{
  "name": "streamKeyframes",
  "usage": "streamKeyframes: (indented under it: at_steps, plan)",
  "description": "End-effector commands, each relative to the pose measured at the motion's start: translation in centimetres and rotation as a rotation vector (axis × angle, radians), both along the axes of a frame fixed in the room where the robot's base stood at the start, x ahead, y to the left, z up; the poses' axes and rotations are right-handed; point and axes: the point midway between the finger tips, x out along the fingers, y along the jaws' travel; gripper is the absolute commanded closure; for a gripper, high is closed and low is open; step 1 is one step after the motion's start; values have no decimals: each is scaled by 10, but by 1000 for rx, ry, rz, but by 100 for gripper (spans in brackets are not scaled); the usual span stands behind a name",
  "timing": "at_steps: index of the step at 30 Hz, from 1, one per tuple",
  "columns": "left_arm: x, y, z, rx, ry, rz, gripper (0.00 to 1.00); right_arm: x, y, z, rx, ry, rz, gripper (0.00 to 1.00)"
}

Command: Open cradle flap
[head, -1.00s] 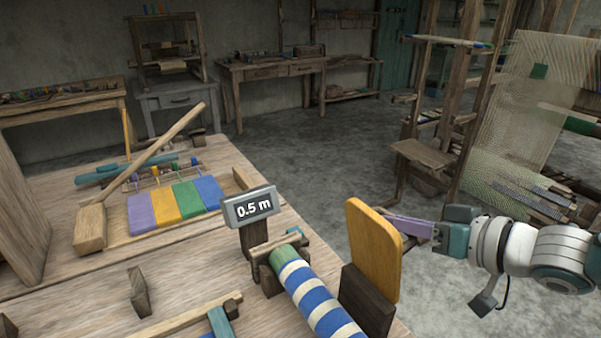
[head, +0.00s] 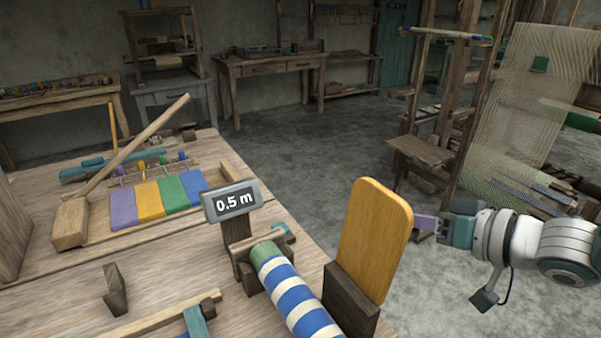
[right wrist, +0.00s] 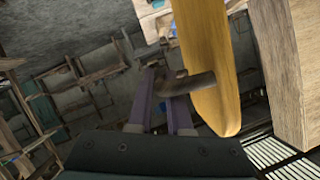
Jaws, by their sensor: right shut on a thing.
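The cradle flap (head: 374,235) is a yellow-orange wooden board with rounded top corners. It stands in a dark wooden block (head: 350,300) at the table's right edge, beside the blue-and-white striped roll (head: 292,290), and leans a little outward to the right. In the right wrist view the flap (right wrist: 207,60) fills the upper middle, with a dark peg (right wrist: 190,86) sticking out of its face. My right gripper (head: 420,222) is on the flap's outer side. Its purple fingers (right wrist: 163,88) are shut on the peg. My left gripper is not in view.
A tray with coloured blocks (head: 158,200) and a slanted wooden bar (head: 135,150) lie on the table. A loom (head: 530,110) stands at right; the floor between is clear.

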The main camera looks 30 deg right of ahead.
Motion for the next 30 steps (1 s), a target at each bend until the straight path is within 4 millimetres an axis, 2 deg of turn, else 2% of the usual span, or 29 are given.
streamKeyframes:
  at_steps: [4, 5, 13, 23, 30]
  plan:
    - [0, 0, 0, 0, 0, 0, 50, 0, 0, 0, -1, 1, 0, 100]
    - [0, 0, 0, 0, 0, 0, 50, 0, 0, 0, -1, 1, 0, 82]
    - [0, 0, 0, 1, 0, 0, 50, 0, 0, 0, 0, 0, 0, 53]
    - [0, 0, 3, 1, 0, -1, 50, -5, -1, 2, 0, 2, 0, 53]
    - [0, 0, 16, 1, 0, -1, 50, -38, -10, 15, -1, 7, 0, 53]
